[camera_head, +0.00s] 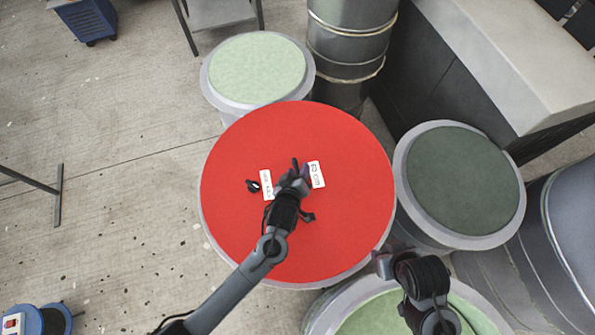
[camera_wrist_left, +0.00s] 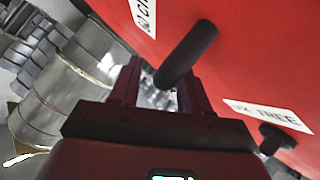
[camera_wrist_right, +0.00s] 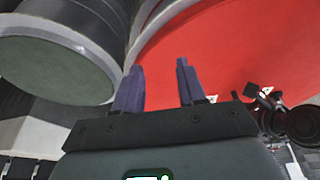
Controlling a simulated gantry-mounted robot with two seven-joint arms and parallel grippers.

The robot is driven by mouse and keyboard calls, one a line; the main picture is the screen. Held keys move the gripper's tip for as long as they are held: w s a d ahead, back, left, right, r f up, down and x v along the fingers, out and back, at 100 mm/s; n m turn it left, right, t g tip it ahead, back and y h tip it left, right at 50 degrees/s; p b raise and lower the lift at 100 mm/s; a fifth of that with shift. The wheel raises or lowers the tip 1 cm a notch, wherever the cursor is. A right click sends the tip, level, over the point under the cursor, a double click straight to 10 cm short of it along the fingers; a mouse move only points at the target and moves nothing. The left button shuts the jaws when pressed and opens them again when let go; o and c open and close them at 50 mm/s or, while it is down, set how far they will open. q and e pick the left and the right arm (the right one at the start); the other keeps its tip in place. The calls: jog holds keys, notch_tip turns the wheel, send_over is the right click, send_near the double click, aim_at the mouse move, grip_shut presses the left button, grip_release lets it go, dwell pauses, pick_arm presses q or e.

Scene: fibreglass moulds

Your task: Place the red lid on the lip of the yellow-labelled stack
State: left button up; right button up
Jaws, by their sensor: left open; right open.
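The red lid (camera_head: 340,235) is a large disc with a thin pale rim in the middle of the head view. It hides whatever is beneath it. It carries two white labels and dark knobs, one of them (camera_head: 252,186) left of centre. My left gripper (camera_head: 298,172) is open over the lid's middle. In the left wrist view a dark knob (camera_wrist_left: 190,52) shows at its open fingers; I cannot tell if they touch it. My right gripper (camera_head: 383,264) is open by the lid's lower right edge, and the lid (camera_wrist_right: 240,50) shows beyond its fingers. I see no yellow label.
Drums with pale green (camera_head: 257,68), dark green (camera_head: 466,182) and light green (camera_head: 375,318) tops crowd around the lid. Metal drums (camera_head: 345,50) stand behind it, and a grey block (camera_head: 510,55) is at upper right. The concrete floor at left is mostly clear.

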pick_arm(q)
jog(key=shift+f+b, duration=0.3)
jog(key=shift+b, duration=0.2)
jog(key=v, duration=0.9)
jog(key=shift+s+p, duration=0.15)
jog(key=shift+p, duration=0.15)
jog(key=shift+v, duration=0.9)
jog(key=s+a+m+g, duration=0.1)
jog(key=a, duration=0.2)
jog(key=s+a+m+g, duration=0.1)
jog(key=s+a, duration=0.1)
jog(key=s+a+m+g, duration=0.1)
jog(key=s+a+g, duration=0.1)
jog(key=a, duration=0.1)
jog(key=shift+s+a+f, duration=0.25)
jog(key=shift+a+f, duration=0.05)
jog(key=shift+a, duration=0.05)
pick_arm(e)
jog(key=shift+f, duration=0.15)
jog(key=shift+o, duration=0.6)
jog(key=shift+a, duration=0.1)
pick_arm(q)
jog(key=s+a+r+m+g+y, duration=0.1)
jog(key=s+a+m+g+y, duration=0.1)
jog(key=s+a, duration=0.8)
jog(key=shift+a+r+m+g, duration=0.35)
jog(key=shift+a+m+g, duration=0.25)
jog(key=shift+m+g, duration=0.35)
